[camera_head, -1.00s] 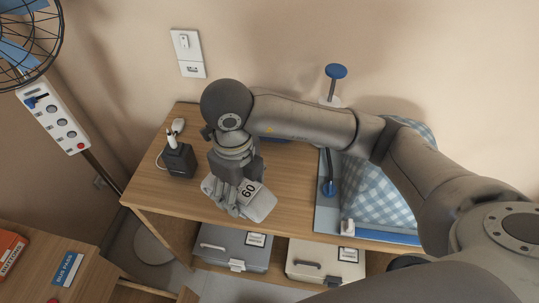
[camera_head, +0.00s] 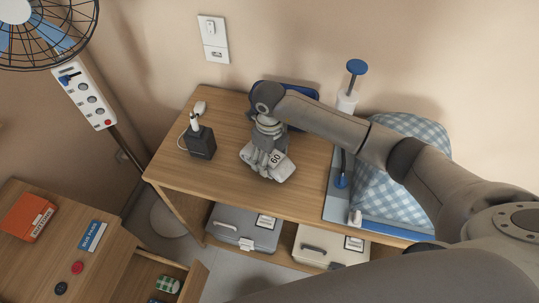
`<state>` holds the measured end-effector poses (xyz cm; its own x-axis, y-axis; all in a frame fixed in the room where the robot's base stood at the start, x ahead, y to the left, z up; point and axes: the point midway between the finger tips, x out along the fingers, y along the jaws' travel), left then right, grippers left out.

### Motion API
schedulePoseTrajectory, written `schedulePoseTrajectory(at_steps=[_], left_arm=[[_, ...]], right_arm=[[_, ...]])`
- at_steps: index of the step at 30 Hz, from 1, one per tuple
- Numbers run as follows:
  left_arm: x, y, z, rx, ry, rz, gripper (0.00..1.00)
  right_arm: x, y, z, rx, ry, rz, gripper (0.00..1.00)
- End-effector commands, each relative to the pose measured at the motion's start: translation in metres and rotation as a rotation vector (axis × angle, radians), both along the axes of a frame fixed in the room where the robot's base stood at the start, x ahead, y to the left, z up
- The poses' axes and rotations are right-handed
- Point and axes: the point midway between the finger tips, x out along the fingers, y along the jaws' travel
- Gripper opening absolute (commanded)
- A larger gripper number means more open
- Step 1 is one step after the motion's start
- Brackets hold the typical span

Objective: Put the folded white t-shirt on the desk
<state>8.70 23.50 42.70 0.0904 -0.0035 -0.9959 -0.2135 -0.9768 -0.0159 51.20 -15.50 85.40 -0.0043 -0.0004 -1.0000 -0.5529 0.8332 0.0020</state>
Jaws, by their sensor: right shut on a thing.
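I cannot tell whether the shirt touches the desk top. My left gripper is not in view.
A black charger-like box (camera_head: 200,143) stands to the left on the desk. Two cases, one grey (camera_head: 243,228), sit on the shelf below.

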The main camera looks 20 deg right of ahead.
Motion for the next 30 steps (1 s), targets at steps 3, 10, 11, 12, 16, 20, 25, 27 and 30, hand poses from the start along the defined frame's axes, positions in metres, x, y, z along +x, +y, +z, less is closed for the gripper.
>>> schedulePoseTrajectory(at_steps=[3, 10, 11, 12, 16, 20, 25, 27, 30], left_arm=[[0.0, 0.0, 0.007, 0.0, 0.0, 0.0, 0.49], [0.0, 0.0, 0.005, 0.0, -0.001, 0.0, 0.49], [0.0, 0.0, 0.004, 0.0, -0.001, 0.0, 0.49], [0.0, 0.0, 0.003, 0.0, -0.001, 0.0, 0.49], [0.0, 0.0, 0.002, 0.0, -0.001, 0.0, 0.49], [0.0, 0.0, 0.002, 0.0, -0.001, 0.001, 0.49], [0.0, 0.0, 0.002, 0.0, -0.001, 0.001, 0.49], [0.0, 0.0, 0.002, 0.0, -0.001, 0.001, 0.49], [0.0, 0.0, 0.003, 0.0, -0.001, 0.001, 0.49]], right_arm=[[0.001, 0.0, -0.007, 0.0, -0.002, -0.003, 0.42], [0.001, 0.0, -0.009, 0.001, -0.004, -0.002, 0.42], [0.001, 0.0, -0.01, 0.001, -0.004, -0.002, 0.42], [0.001, 0.0, -0.011, 0.0, -0.004, -0.002, 0.42], [0.001, 0.0, -0.012, 0.0, -0.004, -0.002, 0.77], [0.001, 0.0, -0.012, 0.0, -0.004, -0.002, 0.91], [0.001, 0.0, -0.012, 0.001, -0.003, -0.002, 0.91], [0.001, 0.0, -0.012, 0.001, -0.003, -0.002, 0.91], [0.001, 0.0, -0.011, 0.001, -0.003, -0.002, 0.91]])
